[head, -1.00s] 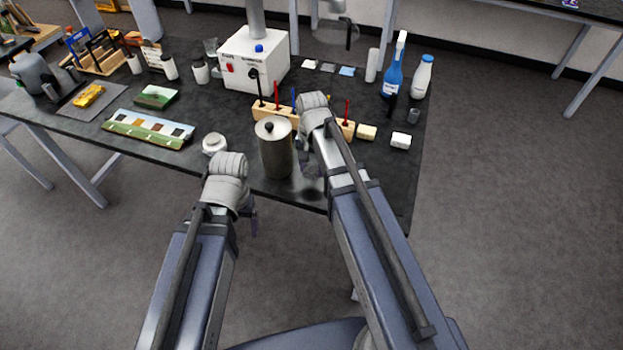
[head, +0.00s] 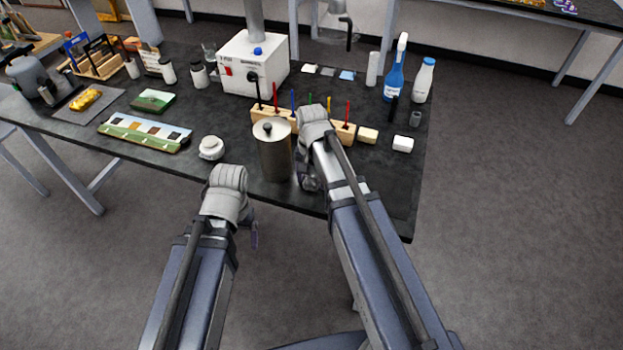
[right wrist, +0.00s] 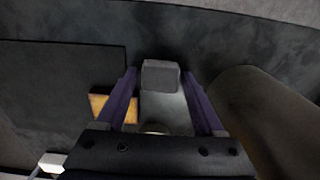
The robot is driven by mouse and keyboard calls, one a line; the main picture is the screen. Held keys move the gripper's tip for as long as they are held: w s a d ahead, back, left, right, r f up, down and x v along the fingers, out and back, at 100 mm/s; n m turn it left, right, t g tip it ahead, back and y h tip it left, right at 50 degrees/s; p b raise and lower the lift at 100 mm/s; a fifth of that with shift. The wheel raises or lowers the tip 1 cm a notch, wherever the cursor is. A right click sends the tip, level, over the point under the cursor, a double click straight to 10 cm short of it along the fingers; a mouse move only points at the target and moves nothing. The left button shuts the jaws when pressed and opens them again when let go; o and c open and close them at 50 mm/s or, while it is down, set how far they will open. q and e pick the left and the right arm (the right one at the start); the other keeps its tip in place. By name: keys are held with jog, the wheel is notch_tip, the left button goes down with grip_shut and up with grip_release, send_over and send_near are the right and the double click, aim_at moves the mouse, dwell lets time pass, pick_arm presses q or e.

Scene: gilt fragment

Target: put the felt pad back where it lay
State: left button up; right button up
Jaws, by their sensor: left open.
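A grey block, which I take to be the felt pad (right wrist: 164,108), sits between the two purple fingers of my right gripper (right wrist: 162,104) in the right wrist view. The fingers appear to press its sides. In the head view my right gripper (head: 308,180) is low over the front of the dark table (head: 370,190), just right of the metal canister (head: 274,152); my arm mostly hides the pad there. My left gripper (head: 254,232) is open, in front of the table edge and left of the canister. Its fingers are mostly hidden by the wrist.
The canister stands close beside my right gripper. A wooden rack (head: 262,120) with coloured tools is behind it.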

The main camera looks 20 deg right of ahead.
aim_at(312, 181)
jog(key=shift+o, duration=0.8)
jog(key=shift+r, duration=0.1)
notch_tip(312, 181, up, 12)
jog(key=p, duration=1.2)
notch_tip(312, 181, down, 12)
jog(key=b, duration=1.1)
jog(key=shift+b, duration=0.4)
jog(key=shift+r, duration=0.1)
